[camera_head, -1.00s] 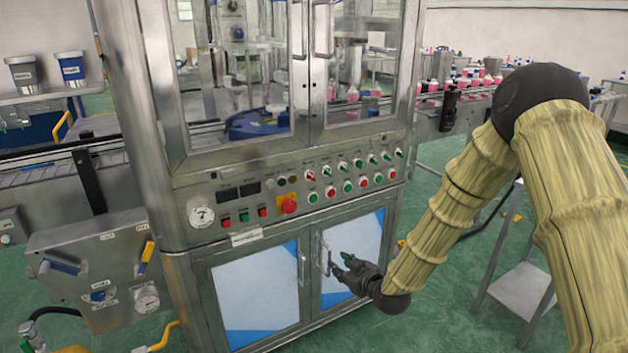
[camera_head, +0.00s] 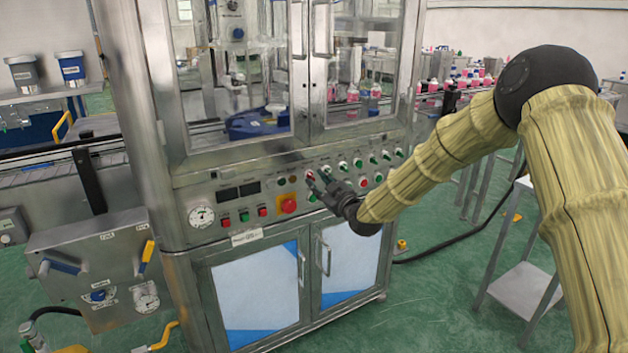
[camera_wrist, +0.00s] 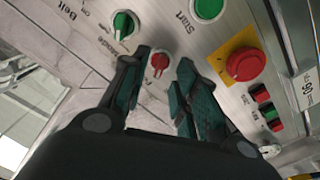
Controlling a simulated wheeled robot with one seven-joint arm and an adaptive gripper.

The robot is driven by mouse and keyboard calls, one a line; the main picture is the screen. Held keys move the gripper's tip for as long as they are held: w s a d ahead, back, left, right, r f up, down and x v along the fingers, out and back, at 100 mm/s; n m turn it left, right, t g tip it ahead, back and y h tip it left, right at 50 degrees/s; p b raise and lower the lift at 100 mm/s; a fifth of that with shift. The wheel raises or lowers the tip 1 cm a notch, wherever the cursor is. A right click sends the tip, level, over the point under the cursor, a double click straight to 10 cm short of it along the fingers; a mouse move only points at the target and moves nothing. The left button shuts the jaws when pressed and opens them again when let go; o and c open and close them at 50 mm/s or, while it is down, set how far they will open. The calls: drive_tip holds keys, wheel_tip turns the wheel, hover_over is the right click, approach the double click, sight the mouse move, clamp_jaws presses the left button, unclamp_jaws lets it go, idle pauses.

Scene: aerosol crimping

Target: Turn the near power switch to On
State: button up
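The control panel (camera_head: 215,200) on the machine front carries rows of switches and buttons. A red rotary switch (camera_head: 310,175) sits at the left end of the upper row. In the wrist view a small red switch (camera_wrist: 159,62) shows between and beyond my fingertips; its label is not readable, and I cannot tell its exact setting. My gripper (camera_head: 316,181) is in front of the panel, its fingers spread apart and empty. In the wrist view my gripper (camera_wrist: 163,62) has one finger on each side of the red switch; contact is not clear.
A green switch (camera_wrist: 124,24) near a "Belt" label and a green Start button (camera_wrist: 208,8) lie close by. A red emergency stop (camera_wrist: 243,65) on a yellow plate is to the right. Glass doors (camera_head: 235,75) are above the panel; cabinet door handles (camera_head: 324,255) are below.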

sight(313, 178)
drive_tip(key=shift+x, duration=1.7)
clamp_jaws()
